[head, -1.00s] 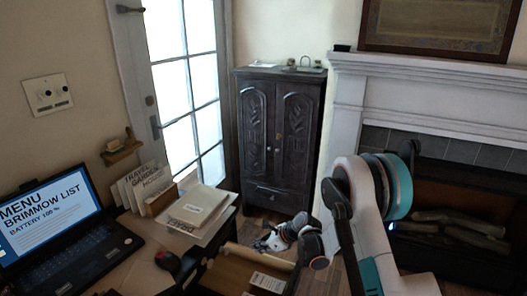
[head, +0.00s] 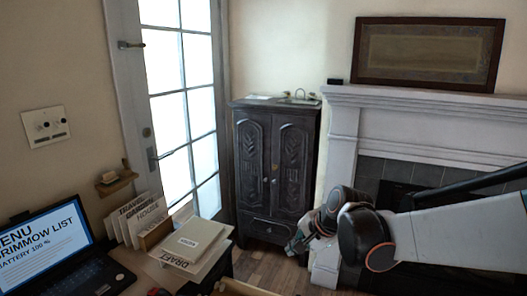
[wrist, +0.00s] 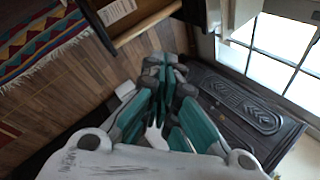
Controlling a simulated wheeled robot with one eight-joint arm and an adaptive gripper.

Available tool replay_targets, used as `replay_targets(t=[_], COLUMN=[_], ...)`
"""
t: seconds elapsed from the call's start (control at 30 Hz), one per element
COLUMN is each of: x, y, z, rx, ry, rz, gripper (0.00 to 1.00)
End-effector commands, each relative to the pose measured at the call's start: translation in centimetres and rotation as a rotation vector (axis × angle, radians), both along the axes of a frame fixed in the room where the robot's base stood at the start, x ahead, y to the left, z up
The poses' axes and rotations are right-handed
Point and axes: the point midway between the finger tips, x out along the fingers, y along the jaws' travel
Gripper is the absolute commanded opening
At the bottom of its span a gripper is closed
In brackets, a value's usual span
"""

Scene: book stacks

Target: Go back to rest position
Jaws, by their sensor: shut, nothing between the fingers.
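My arm reaches in from the right edge of the head view. My gripper (head: 297,243) hangs at its end, in front of the lower part of the dark carved cabinet and above the wooden floor. In the wrist view my gripper (wrist: 160,117) has its teal and grey fingers drawn together, with nothing held between them.
A desk at the lower left bears a laptop (head: 50,250), upright books (head: 135,215) and a stack of books (head: 192,245). The dark cabinet (head: 275,165) stands beside the glazed door (head: 185,110). A white fireplace (head: 345,150) is at right. A striped rug (wrist: 40,40) lies on the floor.

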Motion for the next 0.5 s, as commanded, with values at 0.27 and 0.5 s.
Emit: replay_targets(t=[0.27,0.5], x=[-7.2,-13.5], y=[-3.5,-6.3], z=[4.1,5.7], rx=[-0.229,-0.435], ry=[-0.12,-0.202], rz=[0.203,0.383], gripper=[0.0,0.0])
